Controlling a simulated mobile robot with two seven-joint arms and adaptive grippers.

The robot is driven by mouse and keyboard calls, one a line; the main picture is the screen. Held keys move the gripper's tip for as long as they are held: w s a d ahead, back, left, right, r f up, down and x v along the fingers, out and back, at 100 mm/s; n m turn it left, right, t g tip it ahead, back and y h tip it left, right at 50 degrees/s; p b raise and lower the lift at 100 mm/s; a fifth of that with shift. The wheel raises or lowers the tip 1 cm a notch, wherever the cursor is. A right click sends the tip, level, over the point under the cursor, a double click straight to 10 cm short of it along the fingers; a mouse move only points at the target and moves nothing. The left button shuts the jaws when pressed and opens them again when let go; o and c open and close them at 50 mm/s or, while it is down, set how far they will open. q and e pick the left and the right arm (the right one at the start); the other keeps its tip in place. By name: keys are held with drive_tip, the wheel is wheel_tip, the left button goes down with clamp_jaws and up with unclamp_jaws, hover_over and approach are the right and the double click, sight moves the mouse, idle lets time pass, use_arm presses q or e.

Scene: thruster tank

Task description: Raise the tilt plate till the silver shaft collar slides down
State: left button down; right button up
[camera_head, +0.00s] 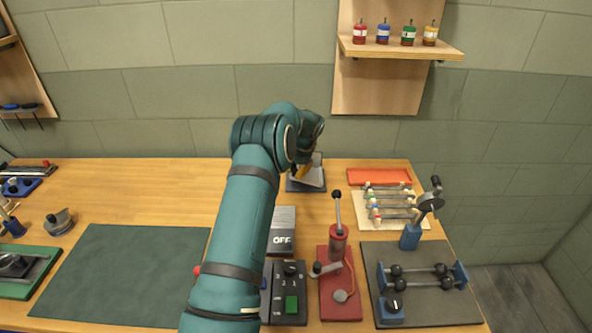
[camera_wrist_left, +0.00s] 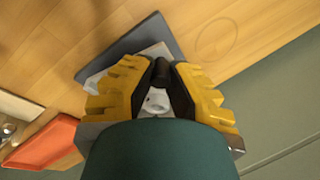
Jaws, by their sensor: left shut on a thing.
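The tilt plate (camera_head: 316,178) is light grey and sits on a dark base (camera_head: 292,186) at the back of the bench. It looks tilted in the head view, but the arm hides much of it; its pale edge also shows in the left wrist view (camera_wrist_left: 95,83). My left gripper (camera_head: 302,172), with yellow fingers, is at the plate. In the left wrist view the fingers (camera_wrist_left: 161,75) are closed around a dark handle of the plate. A small silver ring, likely the shaft collar (camera_wrist_left: 156,101), shows between the fingers. My right gripper is out of view.
A red tray (camera_head: 380,176) and a rack of rods (camera_head: 390,208) stand right of the plate. An OFF panel (camera_head: 283,240), a red lever pump (camera_head: 338,244) and a roller stand (camera_head: 425,285) are nearer. A green mat (camera_head: 120,272) lies left.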

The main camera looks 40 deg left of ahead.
use_arm(q)
drive_tip(key=shift+w+d+r+g+y+p, duration=0.4)
drive_tip(key=shift+r+y+p, duration=0.15)
drive_tip(key=shift+r+y, duration=0.05)
drive_tip(key=c, duration=0.9)
unclamp_jaws()
drive_tip(key=shift+f, duration=0.1)
drive_tip(key=shift+o, duration=0.2)
drive_tip(key=v, duration=1.2)
drive_tip(key=shift+s, duration=0.1)
